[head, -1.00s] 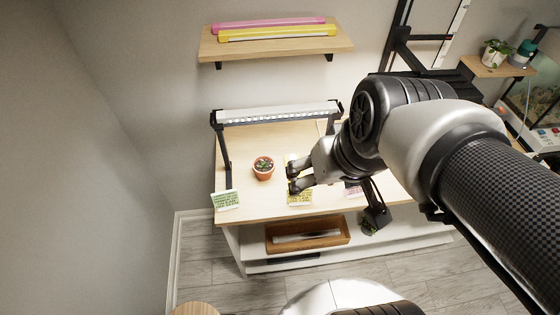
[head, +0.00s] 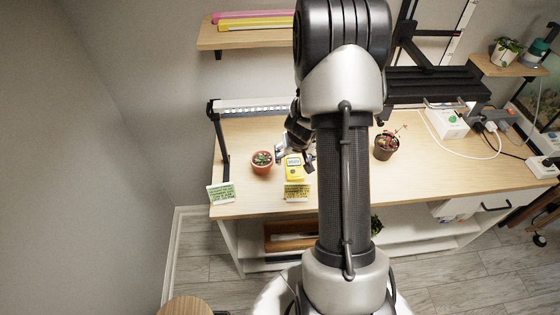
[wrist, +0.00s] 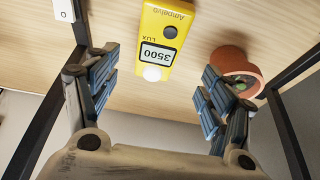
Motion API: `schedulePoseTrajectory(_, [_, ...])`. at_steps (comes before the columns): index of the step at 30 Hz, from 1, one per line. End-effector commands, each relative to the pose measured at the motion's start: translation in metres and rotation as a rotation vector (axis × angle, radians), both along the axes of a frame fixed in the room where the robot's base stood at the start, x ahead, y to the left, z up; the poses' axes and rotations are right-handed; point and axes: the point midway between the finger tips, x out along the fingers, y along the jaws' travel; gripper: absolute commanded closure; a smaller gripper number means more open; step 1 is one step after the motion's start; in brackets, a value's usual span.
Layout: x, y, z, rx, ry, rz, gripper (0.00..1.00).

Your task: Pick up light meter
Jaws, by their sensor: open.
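The light meter (head: 293,170) is a small yellow device on the wooden table, just right of the small terracotta pot. In the wrist view the yellow meter (wrist: 166,32) shows a display reading 3500, the word Lux, a dark round button and a white dome. My gripper (head: 296,158) is open above the table at the meter, one finger to each side in the head view. In the wrist view my gripper's fingers (wrist: 157,78) are spread wide and empty, with the meter seen between and beyond them. I cannot tell the exact height gap.
A terracotta pot with a small plant (head: 262,167) stands close left of the meter; it also shows near the right finger in the wrist view (wrist: 232,62). A grow lamp bar (head: 252,106) on dark posts spans behind. A dark pot (head: 386,152) stands right.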

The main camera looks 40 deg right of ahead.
Motion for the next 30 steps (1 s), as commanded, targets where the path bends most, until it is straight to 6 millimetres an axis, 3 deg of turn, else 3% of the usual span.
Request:
schedulePoseTrajectory(15, [0.016,-0.013,-0.064,0.001,0.001,0.001,0.25])
schedulePoseTrajectory(24, [0.018,-0.014,-0.066,0.0,0.0,0.001,0.25])
schedulePoseTrajectory(30, [0.018,-0.014,-0.066,0.0,0.0,0.001,0.38])
